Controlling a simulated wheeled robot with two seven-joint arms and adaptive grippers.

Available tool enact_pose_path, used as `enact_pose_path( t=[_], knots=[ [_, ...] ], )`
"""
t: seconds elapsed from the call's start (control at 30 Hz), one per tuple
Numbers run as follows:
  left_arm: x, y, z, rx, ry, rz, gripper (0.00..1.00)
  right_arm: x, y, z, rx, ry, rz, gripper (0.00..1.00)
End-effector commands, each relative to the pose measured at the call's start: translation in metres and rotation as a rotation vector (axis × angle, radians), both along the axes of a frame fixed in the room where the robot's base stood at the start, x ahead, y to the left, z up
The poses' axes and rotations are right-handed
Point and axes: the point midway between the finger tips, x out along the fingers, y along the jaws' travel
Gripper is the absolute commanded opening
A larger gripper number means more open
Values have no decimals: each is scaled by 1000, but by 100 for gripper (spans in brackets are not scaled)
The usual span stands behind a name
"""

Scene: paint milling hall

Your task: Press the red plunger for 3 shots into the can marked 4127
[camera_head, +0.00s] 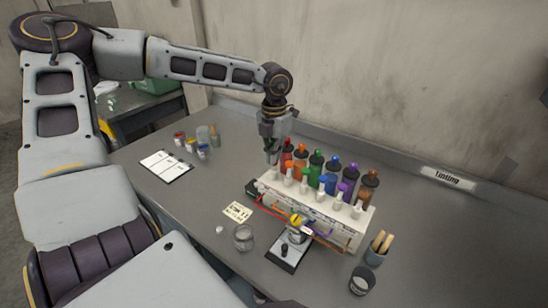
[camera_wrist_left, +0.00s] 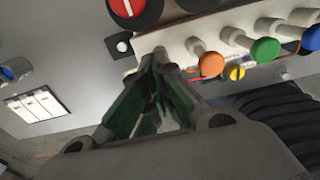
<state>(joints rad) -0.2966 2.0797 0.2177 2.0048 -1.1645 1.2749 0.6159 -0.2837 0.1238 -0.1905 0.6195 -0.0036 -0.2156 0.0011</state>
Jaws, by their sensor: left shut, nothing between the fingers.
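The tinting dispenser (camera_head: 330,218) is a white rack with a row of coloured bottles and a front row of plungers. Its red bottle (camera_head: 287,155) is at the left end. My left gripper (camera_head: 271,160) points down at the rack's left end, shut and empty. In the wrist view its fingertips (camera_wrist_left: 160,56) cover the place left of the orange plunger (camera_wrist_left: 210,64); the red plunger is hidden, and I cannot tell whether they touch it. A small can (camera_head: 295,237) stands on a dark plate below the rack front, partly hidden; its number is unreadable.
A cup of wooden sticks (camera_head: 375,257) and a dark container (camera_head: 361,282) stand at right. A clipboard (camera_head: 166,166) and small pots are at far left. The counter's right side is clear.

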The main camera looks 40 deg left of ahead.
Motion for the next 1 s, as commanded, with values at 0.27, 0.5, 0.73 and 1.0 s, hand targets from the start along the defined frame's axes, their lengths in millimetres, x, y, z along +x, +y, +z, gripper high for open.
enact_pose_path(
  t=[0.27,0.5,0.73,1.0],
  knots=[
    [-1,0,-4,0,3,0,0,0,-6,-2,-6,0,0,40],
    [-1,0,-1,0,3,0,0,0,0,-1,-1,0,-1,40],
    [0,0,9,-1,2,1,0,0,5,2,5,0,-2,40],
    [0,0,21,0,2,0,0,0,7,5,7,0,-3,40]
  ],
)
